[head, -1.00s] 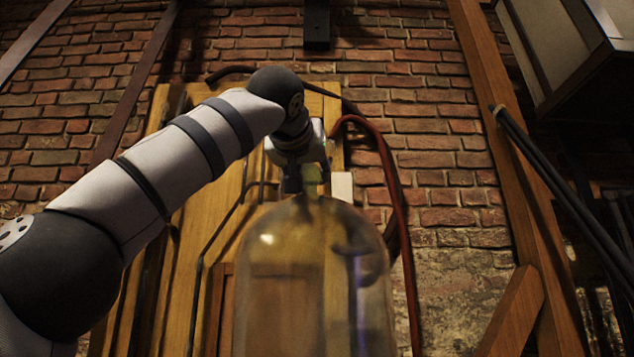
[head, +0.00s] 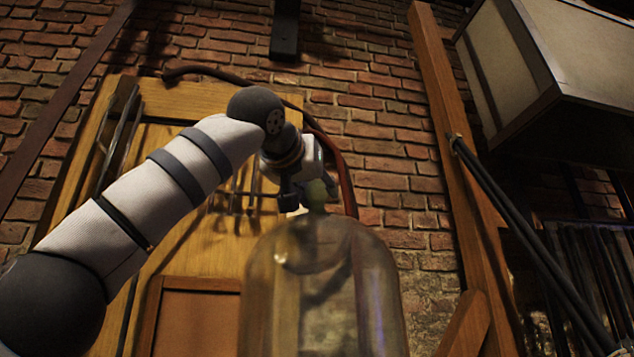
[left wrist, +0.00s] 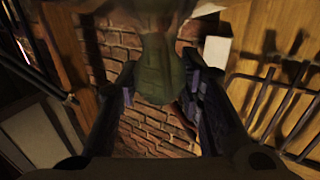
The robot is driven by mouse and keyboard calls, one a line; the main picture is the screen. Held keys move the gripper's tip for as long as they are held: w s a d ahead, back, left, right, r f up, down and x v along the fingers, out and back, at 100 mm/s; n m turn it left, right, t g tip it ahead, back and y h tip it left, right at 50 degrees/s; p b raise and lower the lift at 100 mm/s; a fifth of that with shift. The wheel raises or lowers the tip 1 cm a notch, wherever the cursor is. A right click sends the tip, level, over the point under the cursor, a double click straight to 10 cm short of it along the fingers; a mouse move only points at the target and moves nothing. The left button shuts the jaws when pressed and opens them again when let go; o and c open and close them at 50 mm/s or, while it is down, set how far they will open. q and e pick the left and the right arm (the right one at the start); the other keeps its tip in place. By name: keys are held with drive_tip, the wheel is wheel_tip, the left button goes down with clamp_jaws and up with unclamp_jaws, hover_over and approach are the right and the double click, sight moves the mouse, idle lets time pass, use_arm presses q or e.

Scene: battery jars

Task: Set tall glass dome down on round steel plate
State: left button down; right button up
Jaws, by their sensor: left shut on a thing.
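The tall glass dome (head: 322,290) hangs upright in the lower middle of the head view, clear with a rounded top. Its lower end is cut off by the frame. My left gripper (head: 312,194) is at the dome's top, shut on its greenish knob. In the left wrist view the knob (left wrist: 158,72) sits between the two dark fingers. The round steel plate is in neither view. My right gripper is not in view.
A wooden panel (head: 195,245) with metal rods is behind the arm on a brick wall (head: 375,140). A wooden post (head: 455,150), black poles (head: 520,220) and a boxy lantern-like fixture (head: 540,75) stand at the right. No tabletop shows.

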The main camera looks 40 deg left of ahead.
sight(284, 236)
use_arm(q)
drive_tip(key=shift+s+f, duration=0.15)
drive_tip(key=shift+f, duration=2.3)
drive_tip(key=shift+s+f, duration=0.15)
drive_tip(key=shift+f, duration=2.3)
drive_tip(key=shift+s+a, duration=0.1)
drive_tip(key=shift+s, duration=0.1)
drive_tip(key=shift+s+a, duration=0.1)
drive_tip(key=shift+s, duration=0.25)
drive_tip(key=shift+s+a, duration=0.1)
drive_tip(key=shift+s, duration=0.05)
drive_tip(key=shift+f, duration=0.55)
drive_tip(key=c, duration=1.1)
unclamp_jaws()
drive_tip(key=shift+o, duration=0.3)
drive_tip(key=shift+w+f, duration=0.2)
drive_tip(key=shift+f, duration=0.25)
drive_tip(key=v, duration=1.2)
drive_tip(key=shift+s+r, duration=0.15)
drive_tip(key=shift+r, duration=0.1)
